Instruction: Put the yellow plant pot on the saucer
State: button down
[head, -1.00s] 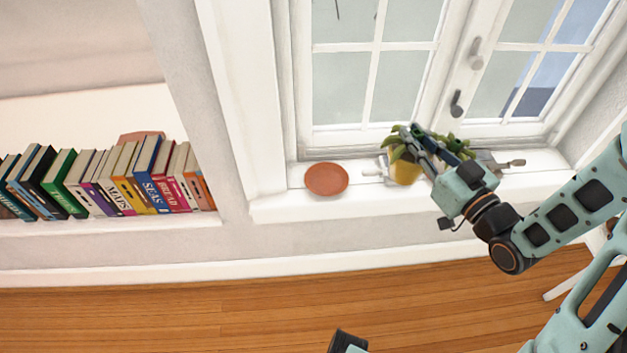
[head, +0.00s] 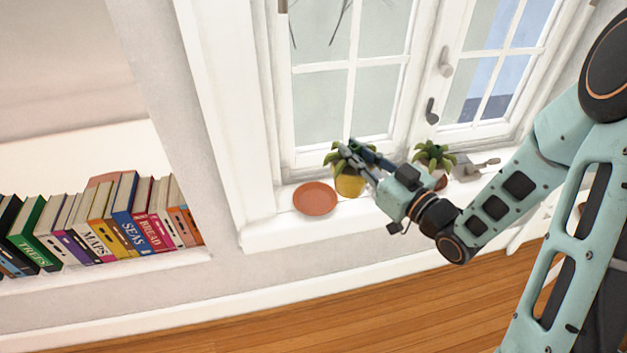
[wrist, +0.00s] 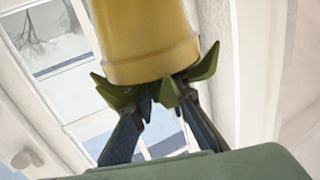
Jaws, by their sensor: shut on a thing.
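The yellow plant pot (head: 350,185) with a green leafy plant is just right of the saucer in the head view. The round terracotta saucer (head: 315,199) lies empty on the white windowsill. My gripper (head: 357,157) is shut on the yellow pot at its top, among the leaves. In the wrist view the pot (wrist: 148,38) appears upside down, with my gripper's two fingers (wrist: 165,108) reaching its rim and leaves. The pot's left edge is close to the saucer's right edge in the picture. I cannot tell how far the pot is above the sill.
Another green plant (head: 434,156) in a reddish pot stands right of my gripper, partly hidden by it. A grey trowel-like tool (head: 477,168) lies further right. The window (head: 350,100) is behind the sill. A row of books (head: 100,230) fills the shelf at left.

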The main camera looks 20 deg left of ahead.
aim_at(335, 155)
jog(key=a, duration=0.1)
jog(key=a+f, duration=0.1)
jog(key=a, duration=0.1)
jog(key=w+a+f+b, duration=0.1)
jog(key=shift+w+a, duration=0.1)
jog(key=shift+a, duration=0.05)
jog(key=w+a+f+b, duration=0.2)
jog(key=a+f, duration=0.3)
jog(key=f, duration=0.4)
jog(key=shift+a+b, duration=0.15)
jog(key=shift+b, duration=0.3)
jog(key=shift+f+b, duration=0.25)
jog(key=shift+b, duration=0.05)
jog(key=c, duration=1.9)
grip_release()
jog(key=shift+r, duration=0.15)
